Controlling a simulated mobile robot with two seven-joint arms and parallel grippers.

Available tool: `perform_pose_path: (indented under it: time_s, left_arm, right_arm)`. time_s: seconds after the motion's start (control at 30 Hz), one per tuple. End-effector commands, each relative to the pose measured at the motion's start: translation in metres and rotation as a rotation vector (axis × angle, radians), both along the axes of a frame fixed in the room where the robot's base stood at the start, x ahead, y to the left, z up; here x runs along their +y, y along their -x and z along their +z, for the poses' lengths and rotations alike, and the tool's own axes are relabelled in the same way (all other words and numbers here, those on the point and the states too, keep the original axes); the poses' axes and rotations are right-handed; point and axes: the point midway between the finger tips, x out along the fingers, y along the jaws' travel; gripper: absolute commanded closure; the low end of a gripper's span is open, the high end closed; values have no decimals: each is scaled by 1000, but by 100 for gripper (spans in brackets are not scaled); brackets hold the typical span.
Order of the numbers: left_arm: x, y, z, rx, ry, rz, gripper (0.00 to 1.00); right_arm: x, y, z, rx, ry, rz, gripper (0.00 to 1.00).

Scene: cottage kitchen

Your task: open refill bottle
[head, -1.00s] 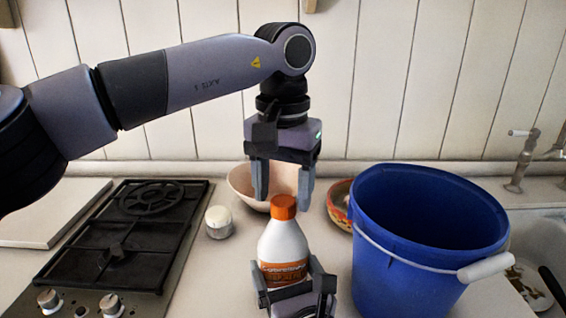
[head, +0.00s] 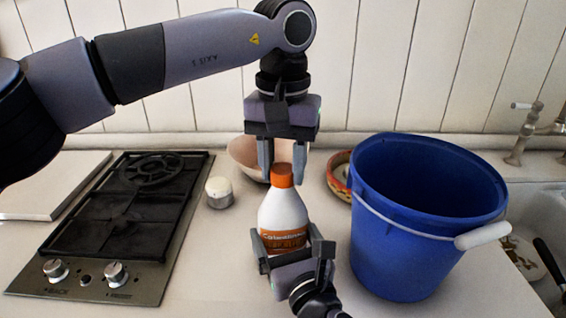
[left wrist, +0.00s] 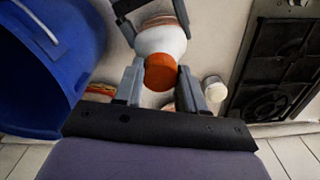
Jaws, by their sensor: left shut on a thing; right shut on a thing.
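The refill bottle (head: 283,221) is white with an orange cap (head: 282,174) and an orange-brown label, and stands upright on the counter. My left gripper (head: 283,172) comes down from above and is shut on the cap, one finger on each side. In the left wrist view the orange cap (left wrist: 160,72) sits between the left gripper's fingers (left wrist: 162,88). My right gripper (head: 290,254) is shut on the lower body of the bottle from the near side. The cap is on the bottle.
A large blue bucket (head: 405,255) with a white handle grip stands close to the right. A gas hob (head: 120,215) is at the left, with a small white-lidded jar (head: 219,192) beside it. A pink bowl (head: 245,155) and a patterned bowl (head: 338,172) stand behind. A sink is at far right.

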Motion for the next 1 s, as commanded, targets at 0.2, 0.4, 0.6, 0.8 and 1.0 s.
perform_pose_path:
  time_s: [0.2,0.4,0.6,0.8,1.0]
  left_arm:
    - [1,0,0,-1,-1,350,97]
    - [1,0,1,-2,0,678,97]
    - [1,0,1,-1,-1,1007,97]
    - [1,0,1,-1,-1,1336,97]
    - [1,1,1,-1,-2,1666,97]
  right_arm:
    - [0,0,0,0,-1,-1,94]
    - [0,0,0,0,-1,-1,94]
    - [0,0,0,1,-2,-1,94]
    - [-1,0,0,1,-2,-2,94]
    - [-1,0,0,1,-2,-2,94]
